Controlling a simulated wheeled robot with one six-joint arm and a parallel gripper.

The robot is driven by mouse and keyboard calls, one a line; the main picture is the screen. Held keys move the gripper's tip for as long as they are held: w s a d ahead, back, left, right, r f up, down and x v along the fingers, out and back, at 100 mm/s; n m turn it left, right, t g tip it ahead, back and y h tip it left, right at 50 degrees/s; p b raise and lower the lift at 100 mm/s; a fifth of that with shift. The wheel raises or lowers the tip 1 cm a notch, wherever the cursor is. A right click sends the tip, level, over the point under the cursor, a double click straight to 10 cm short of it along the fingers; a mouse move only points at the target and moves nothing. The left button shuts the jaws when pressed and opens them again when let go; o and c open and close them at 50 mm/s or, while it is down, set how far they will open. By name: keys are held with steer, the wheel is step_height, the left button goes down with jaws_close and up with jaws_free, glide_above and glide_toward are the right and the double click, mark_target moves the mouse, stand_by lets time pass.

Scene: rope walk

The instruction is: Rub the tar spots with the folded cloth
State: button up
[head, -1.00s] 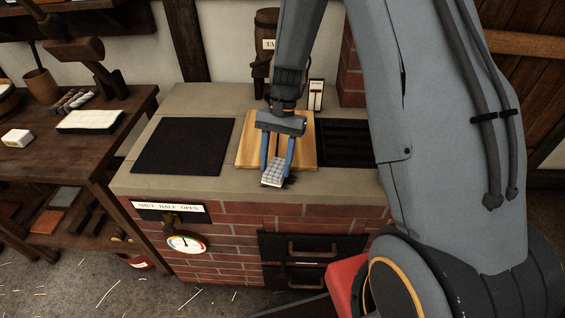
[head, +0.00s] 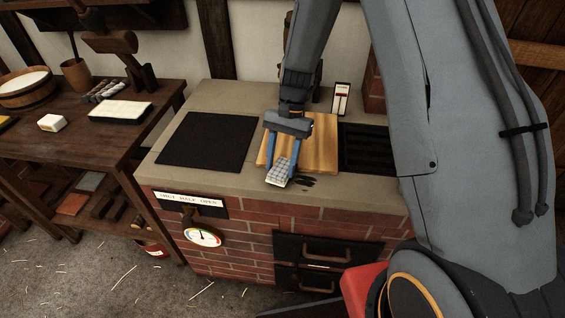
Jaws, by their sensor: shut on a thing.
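The folded cloth (head: 281,172), pale with a dark check, is between the two blue fingers of my gripper (head: 283,160), which is shut on it. The cloth is at the front edge of the wooden board, low over the stone worktop; I cannot tell whether it touches the stone. Dark tar spots (head: 304,182) show on the stone just right of the cloth, in front of the board. Any tar under the cloth is hidden.
The wooden board (head: 322,146) lies behind the cloth. A black plate (head: 207,139) is left of it, and a dark grate (head: 366,150) is right. A labelled gauge (head: 203,237) is on the brick front. A wooden bench (head: 75,140) with several things stands left.

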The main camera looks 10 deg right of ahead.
steer(key=shift+s+d+p, duration=0.3)
steer(key=shift+d, duration=0.6)
steer(key=shift+s+d+p, duration=0.25)
steer(key=shift+d, duration=0.6)
steer(key=shift+s+d+f+p, duration=0.1)
steer(key=shift+s+d+p, duration=0.2)
steer(key=shift+d, duration=0.65)
steer(key=shift+s+d+f+p, duration=0.15)
steer(key=shift+s+d, duration=0.2)
steer(key=shift+d, duration=0.55)
steer(key=shift+s+d+r+p, duration=0.1)
steer(key=shift+s+d+p, duration=0.15)
steer(key=shift+d, duration=0.55)
steer(key=shift+s+d+r+p, duration=0.1)
steer(key=shift+s+d+p, duration=0.15)
steer(key=shift+d, duration=0.5)
steer(key=shift+r, duration=0.15)
steer(key=shift+r+p, duration=2)
steer(key=shift+r, duration=0.9)
steer(key=shift+w+r, duration=0.1)
steer(key=shift+r+p, duration=1.05)
steer(key=shift+r, duration=0.35)
